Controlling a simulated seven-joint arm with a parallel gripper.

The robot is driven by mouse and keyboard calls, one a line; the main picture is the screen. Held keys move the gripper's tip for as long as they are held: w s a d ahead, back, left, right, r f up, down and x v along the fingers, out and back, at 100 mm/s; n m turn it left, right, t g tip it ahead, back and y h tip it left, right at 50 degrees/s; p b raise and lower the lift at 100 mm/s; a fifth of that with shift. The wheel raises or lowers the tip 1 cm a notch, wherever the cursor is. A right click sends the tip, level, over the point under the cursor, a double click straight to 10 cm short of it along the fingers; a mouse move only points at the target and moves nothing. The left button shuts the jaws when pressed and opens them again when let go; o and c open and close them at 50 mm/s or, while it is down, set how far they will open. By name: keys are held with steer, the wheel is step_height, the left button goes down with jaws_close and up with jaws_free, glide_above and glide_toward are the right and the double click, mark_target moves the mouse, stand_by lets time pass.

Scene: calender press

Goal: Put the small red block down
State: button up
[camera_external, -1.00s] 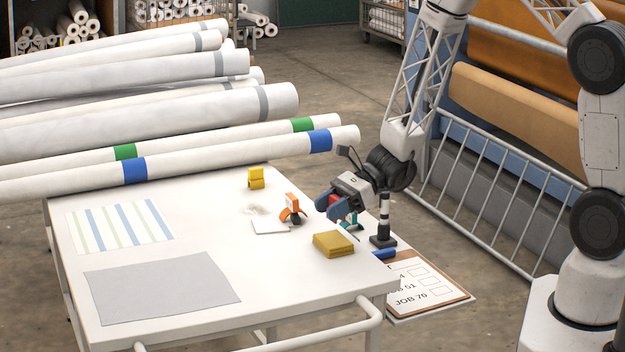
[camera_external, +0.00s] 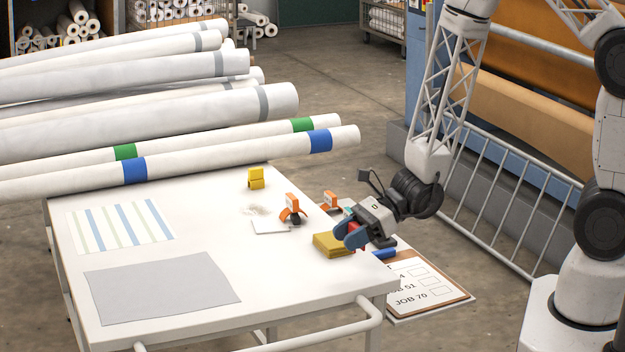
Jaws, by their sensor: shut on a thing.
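The small red block (camera_external: 352,228) shows as a sliver of red between the fingers of my gripper (camera_external: 350,236). The gripper is shut on it and hides most of it. The gripper is at the right end of the white table, tilted down to the left. Its fingers overlap the right end of a yellow folded cloth or pad (camera_external: 328,245) in the picture. I cannot tell whether the block touches the table or the pad.
Two orange clamps (camera_external: 292,209) (camera_external: 329,201) stand behind the gripper, with a teal item (camera_external: 348,211) beside it. A blue cylinder (camera_external: 384,253) and clipboard (camera_external: 428,281) lie to the right.

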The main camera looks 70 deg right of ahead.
steer(key=shift+w, duration=0.1)
glide_above(275, 263)
steer(key=shift+a+f, duration=0.1)
steer(key=shift+f, duration=0.6)
steer(key=shift+f, duration=0.1)
stand_by(0.4)
steer(key=shift+f, duration=1.7)
steer(key=shift+f, duration=0.15)
steer(key=o, duration=0.9)
